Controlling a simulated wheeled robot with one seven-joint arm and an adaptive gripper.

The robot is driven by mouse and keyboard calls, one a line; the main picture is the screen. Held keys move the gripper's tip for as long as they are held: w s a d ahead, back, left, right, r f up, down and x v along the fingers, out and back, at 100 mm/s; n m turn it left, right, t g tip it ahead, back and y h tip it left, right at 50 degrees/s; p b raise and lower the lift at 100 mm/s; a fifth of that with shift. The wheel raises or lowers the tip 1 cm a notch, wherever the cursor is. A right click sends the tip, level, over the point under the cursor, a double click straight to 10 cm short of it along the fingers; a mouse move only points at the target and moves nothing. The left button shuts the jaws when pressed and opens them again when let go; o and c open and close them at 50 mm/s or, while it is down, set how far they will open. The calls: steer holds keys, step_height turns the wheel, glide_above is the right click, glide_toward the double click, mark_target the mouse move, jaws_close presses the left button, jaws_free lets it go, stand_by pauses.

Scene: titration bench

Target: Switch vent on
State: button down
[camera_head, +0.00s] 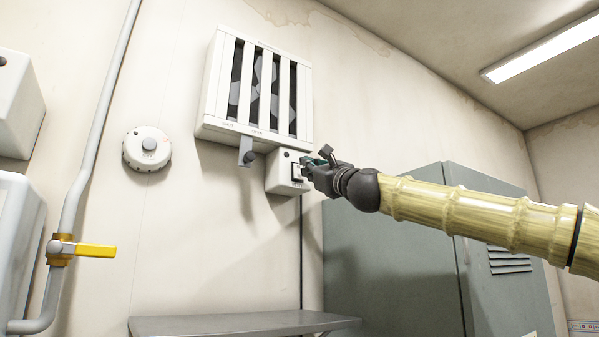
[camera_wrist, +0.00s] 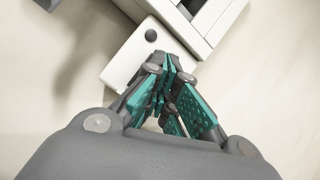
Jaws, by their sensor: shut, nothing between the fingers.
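A small white switch box (camera_head: 283,178) sits on the wall just under the vent's lower right. It also shows in the wrist view (camera_wrist: 126,68), with a dark round button. My gripper (camera_head: 312,168) is at the right part of the box's front, over the rocker switch. In the wrist view its teal-padded fingers (camera_wrist: 166,75) are closed together at the box, hiding the switch. Contact cannot be told.
A grey-green cabinet (camera_head: 395,265) stands behind my arm. A metal shelf (camera_head: 240,322) runs below the box.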

steer(key=shift+w+a, duration=0.1)
steer(key=shift+w, duration=0.05)
stand_by(0.5)
steer(key=shift+w+a, duration=0.25)
steer(key=shift+w, duration=0.05)
steer(key=shift+w+a, duration=0.15)
steer(key=shift+w, duration=0.05)
stand_by(0.8)
steer(key=shift+s, duration=0.1)
steer(key=s+d+b, duration=0.2)
steer(key=s+d, duration=0.2)
steer(key=s, duration=0.1)
steer(key=shift+s, duration=0.3)
stand_by(0.6)
stand_by(0.4)
